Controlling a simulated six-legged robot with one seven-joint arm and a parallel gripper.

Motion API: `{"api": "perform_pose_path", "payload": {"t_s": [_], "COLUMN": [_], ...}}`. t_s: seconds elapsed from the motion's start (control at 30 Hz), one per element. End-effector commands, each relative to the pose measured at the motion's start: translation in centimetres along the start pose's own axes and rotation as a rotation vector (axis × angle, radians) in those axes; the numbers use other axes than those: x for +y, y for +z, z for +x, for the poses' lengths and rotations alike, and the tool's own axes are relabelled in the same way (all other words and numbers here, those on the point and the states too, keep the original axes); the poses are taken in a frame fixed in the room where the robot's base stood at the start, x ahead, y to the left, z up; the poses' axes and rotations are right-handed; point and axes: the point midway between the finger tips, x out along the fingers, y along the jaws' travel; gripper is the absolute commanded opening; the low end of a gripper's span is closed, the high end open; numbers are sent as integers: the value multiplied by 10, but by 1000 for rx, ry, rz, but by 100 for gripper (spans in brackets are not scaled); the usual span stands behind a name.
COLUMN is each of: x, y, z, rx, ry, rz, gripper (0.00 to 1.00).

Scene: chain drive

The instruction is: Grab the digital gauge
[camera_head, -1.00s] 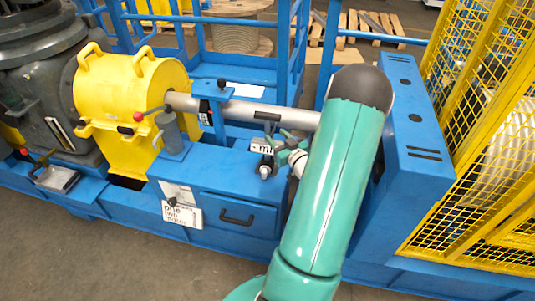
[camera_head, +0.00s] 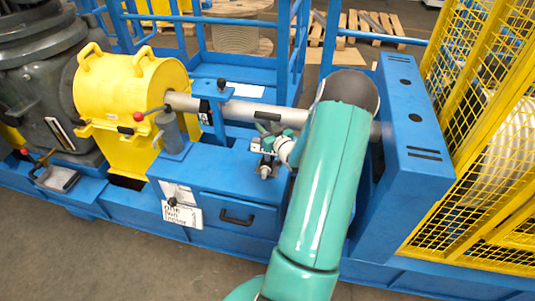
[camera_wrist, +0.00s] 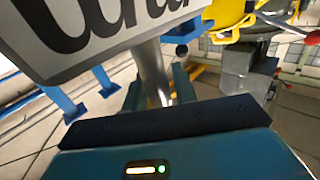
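I cannot clearly tell which item is the digital gauge. A grey-white block with large black lettering (camera_wrist: 95,35) fills the upper left of the wrist view, close in front of my gripper; it may be the gauge. In the head view, my gripper (camera_head: 264,158) is over the blue machine top, just below the grey shaft, by a small lettered white piece partly hidden by it. A small dark device (camera_head: 205,112) sits at the shaft, left of my gripper.
The grey shaft (camera_head: 240,110) runs from the yellow housing (camera_head: 128,100) towards the blue upright (camera_head: 412,165) on the right. A lever with a red knob (camera_head: 138,116) stands by the housing. Yellow mesh fencing (camera_head: 490,150) closes the right side. Blue rails stand behind.

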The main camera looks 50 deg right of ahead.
Motion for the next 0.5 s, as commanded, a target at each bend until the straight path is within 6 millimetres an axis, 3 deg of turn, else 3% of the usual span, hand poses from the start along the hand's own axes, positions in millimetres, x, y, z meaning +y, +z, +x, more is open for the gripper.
{"api": "perform_pose_path", "payload": {"t_s": [0.03,0.13,0.5], "x": [0,0,0], "y": [0,0,0], "z": [0,0,0], "rx": [0,0,0], "ry": [0,0,0], "rz": [0,0,0], "gripper": [18,0,0]}}
